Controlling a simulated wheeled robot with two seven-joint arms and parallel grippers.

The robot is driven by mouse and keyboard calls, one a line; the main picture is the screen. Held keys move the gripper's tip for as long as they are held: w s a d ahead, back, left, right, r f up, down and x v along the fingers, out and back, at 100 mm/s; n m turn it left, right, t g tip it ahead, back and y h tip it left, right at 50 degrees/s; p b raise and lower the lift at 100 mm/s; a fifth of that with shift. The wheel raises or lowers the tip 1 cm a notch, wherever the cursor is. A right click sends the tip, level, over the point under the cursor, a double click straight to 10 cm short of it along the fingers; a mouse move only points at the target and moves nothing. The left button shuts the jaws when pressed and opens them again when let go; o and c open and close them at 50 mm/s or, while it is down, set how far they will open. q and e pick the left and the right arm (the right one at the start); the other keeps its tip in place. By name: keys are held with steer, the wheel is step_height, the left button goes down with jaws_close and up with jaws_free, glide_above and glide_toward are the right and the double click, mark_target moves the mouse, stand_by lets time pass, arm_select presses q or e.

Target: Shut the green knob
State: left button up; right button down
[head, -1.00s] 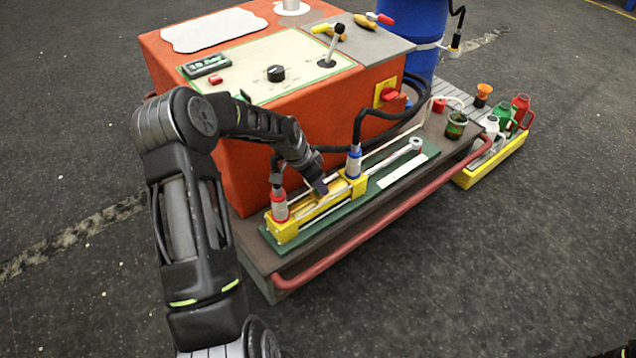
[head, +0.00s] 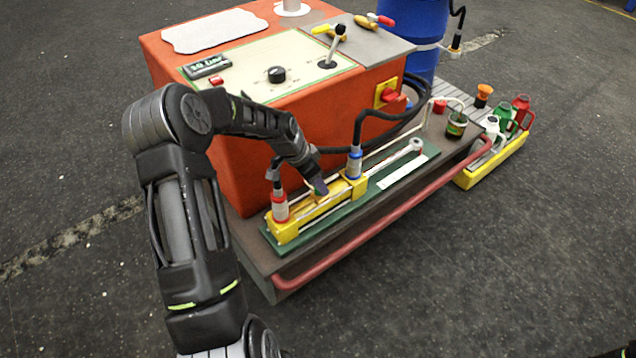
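I cannot make out a green knob in the head view. The knobs I see are a black one (head: 276,74) on the cream panel and a red one (head: 389,96) on a yellow plate at the cabinet's side. My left gripper (head: 320,188) is small and dark, over the yellow middle of a cylinder (head: 312,203) on a green base plate. It hides part of the cylinder; I cannot tell whether it touches it or whether its fingers are open. A red-collared hose fitting (head: 280,207) and a blue-collared one (head: 354,163) stand on the cylinder's yellow end blocks.
The orange cabinet (head: 228,170) stands behind the cylinder. Black hoses (head: 378,116) loop beside it. A red rail (head: 390,220) runs along the bench front. Floor in front is clear.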

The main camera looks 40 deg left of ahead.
arm_select(q)
steer(key=v, duration=0.5)
steer(key=shift+s+r+p, duration=0.15)
steer(key=shift+r+p, duration=0.15)
